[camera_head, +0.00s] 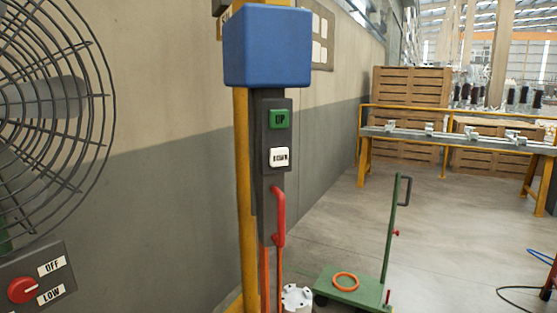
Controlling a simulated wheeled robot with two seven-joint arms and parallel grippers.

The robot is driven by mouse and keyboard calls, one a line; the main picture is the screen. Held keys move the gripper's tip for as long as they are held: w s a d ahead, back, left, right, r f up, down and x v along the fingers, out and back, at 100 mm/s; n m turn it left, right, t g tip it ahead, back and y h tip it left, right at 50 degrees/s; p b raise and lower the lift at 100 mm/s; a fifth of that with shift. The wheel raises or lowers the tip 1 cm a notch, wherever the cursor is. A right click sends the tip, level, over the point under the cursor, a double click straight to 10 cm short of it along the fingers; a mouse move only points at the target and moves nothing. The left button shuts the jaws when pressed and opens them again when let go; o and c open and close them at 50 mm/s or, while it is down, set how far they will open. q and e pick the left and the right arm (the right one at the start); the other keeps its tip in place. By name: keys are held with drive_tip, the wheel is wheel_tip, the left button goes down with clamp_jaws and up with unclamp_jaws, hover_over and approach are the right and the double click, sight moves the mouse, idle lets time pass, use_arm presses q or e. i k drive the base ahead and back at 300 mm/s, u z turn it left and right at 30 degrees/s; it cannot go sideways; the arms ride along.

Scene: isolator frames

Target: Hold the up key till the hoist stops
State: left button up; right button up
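In the head view a dark grey control pendant (271,183) hangs upright in front of a yellow post. It carries a green key marked UP (279,119) and, below it, a white key marked DOWN (279,157). A red handle (280,216) is on its lower right side. A blue box (266,47) sits just above the pendant. Neither of my grippers shows in this view, and nothing touches the keys.
A large caged fan (60,130) stands close on the left, above a panel with a red knob (22,290). A green trolley (352,288) bearing an orange ring (345,281) stands right of the pendant. A long workbench (440,134) is farther back; open floor lies between.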

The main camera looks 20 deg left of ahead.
sight(278, 120)
drive_tip(key=z, duration=0.4)
drive_tip(key=k, duration=0.55)
drive_tip(key=z, duration=0.55)
drive_tip(key=i, duration=1.4)
drive_tip(key=u, duration=1.5)
drive_tip(key=i, duration=0.45)
drive_tip(key=u, duration=0.45)
